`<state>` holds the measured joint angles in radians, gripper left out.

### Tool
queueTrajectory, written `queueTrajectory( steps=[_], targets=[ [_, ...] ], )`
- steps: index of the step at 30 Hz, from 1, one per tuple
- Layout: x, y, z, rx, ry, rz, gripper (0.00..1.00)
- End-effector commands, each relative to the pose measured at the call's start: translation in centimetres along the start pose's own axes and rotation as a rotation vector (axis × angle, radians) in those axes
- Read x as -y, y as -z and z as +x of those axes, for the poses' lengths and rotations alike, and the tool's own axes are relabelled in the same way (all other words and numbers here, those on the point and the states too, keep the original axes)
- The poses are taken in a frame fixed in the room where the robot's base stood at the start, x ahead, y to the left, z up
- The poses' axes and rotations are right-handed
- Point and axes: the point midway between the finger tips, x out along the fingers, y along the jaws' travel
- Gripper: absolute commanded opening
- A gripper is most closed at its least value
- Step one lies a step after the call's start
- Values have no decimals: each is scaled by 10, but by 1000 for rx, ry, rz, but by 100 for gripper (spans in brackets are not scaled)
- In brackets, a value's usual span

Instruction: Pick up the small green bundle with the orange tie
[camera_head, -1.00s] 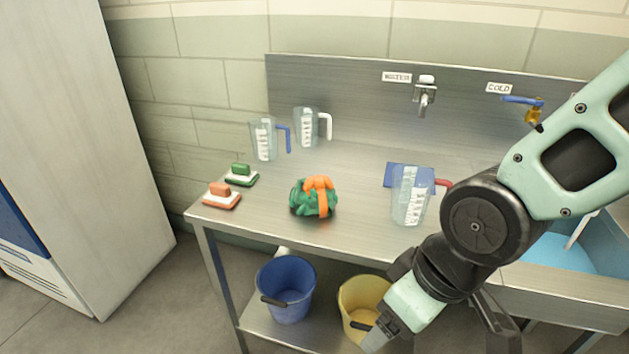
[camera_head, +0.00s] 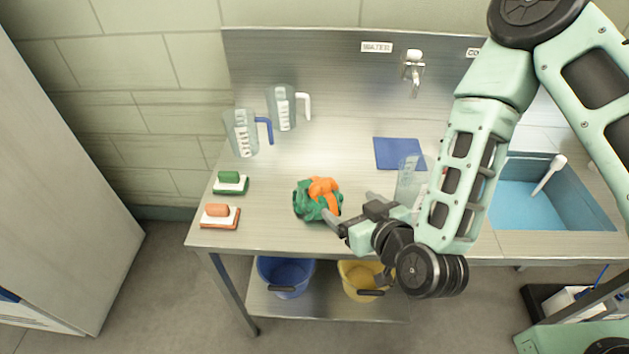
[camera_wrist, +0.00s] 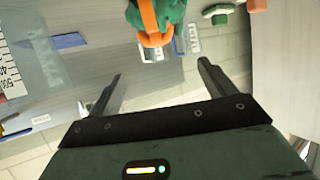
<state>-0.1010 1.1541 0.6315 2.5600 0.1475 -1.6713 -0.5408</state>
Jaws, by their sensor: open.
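The green bundle with the orange tie (camera_head: 317,199) lies on the steel counter, near its front edge. In the wrist view the bundle (camera_wrist: 160,18) shows at the top edge, partly cut off, beyond the fingertips. My gripper (camera_head: 352,212) is open and empty, just right of the bundle in the head view. One finger looks close to the bundle's right side; I cannot tell whether they touch. In the wrist view my gripper's two fingers (camera_wrist: 158,72) stand apart with nothing between them.
A clear measuring jug (camera_head: 408,186) stands right behind my gripper, partly hidden by my arm. Two more jugs (camera_head: 241,133) and two brushes (camera_head: 219,216) stand to the left. A blue mat (camera_head: 398,153) lies behind. Blue (camera_head: 286,277) and yellow (camera_head: 361,279) buckets sit below.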

Motion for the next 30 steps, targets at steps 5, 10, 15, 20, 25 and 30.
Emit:
queueTrajectory(
  steps=[5, 10, 15, 20, 25, 30],
  targets=[
    [-3, -3, 9, -16, -16, 3, 83],
    [-4, -5, 26, -16, -15, 2, 83],
    [-3, 4, 56, -11, -15, 6, 83],
    [-4, 5, 89, -10, -15, 6, 83],
    [-4, 4, 113, -10, -13, 4, 83],
    [-4, 3, 122, -10, -13, 2, 83]
  ],
)
